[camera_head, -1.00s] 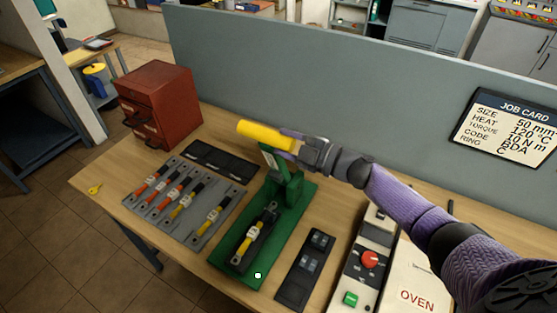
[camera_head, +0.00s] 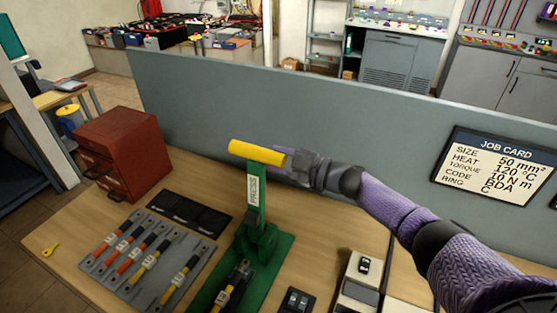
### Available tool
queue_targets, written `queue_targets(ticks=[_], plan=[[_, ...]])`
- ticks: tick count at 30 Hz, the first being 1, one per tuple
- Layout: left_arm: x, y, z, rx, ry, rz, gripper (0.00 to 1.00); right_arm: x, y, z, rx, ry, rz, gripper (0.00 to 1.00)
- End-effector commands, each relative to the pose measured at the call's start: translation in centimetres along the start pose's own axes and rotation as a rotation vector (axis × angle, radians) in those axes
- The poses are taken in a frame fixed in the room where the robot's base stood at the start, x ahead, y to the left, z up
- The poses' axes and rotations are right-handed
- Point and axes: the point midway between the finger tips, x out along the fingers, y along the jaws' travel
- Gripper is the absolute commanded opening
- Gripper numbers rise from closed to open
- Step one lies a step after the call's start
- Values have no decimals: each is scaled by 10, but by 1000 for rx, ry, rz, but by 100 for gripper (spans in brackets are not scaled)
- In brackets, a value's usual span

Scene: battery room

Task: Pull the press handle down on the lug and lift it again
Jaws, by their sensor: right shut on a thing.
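The green press (camera_head: 262,247) stands on the bench. Its lever is upright, with a white PRESS label (camera_head: 253,190) and a yellow handle (camera_head: 248,151) across the top. My right gripper (camera_head: 284,158) is shut on the right part of the yellow handle. A lug on a dark cable with a yellow band (camera_head: 229,292) lies on the green base in front of the lever; the lower frame edge cuts it off. My left gripper is not in view.
A grey rack with several banded tools (camera_head: 146,262) and a black tray (camera_head: 188,212) lie left of the press. A red cabinet (camera_head: 122,155) stands behind them. A grey partition (camera_head: 330,128) closes the back. A job card (camera_head: 495,172) hangs right.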

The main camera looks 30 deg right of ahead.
Motion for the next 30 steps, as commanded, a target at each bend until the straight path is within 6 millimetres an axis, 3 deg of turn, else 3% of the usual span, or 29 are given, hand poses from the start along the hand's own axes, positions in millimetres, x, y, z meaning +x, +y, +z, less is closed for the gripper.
queue_targets(ticks=[10, 11, 15, 24, 30], plan=[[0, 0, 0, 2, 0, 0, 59, 0, 1, 0, -6, -1, 1, 0], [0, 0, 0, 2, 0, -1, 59, 0, 1, 0, -6, -1, 1, 56], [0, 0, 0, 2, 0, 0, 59, 0, 1, 0, -5, -1, 1, 84], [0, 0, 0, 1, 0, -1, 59, -2, 0, 0, -3, -1, 0, 84], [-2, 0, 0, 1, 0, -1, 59, -34, 0, 1, -2, -4, -1, 84]])
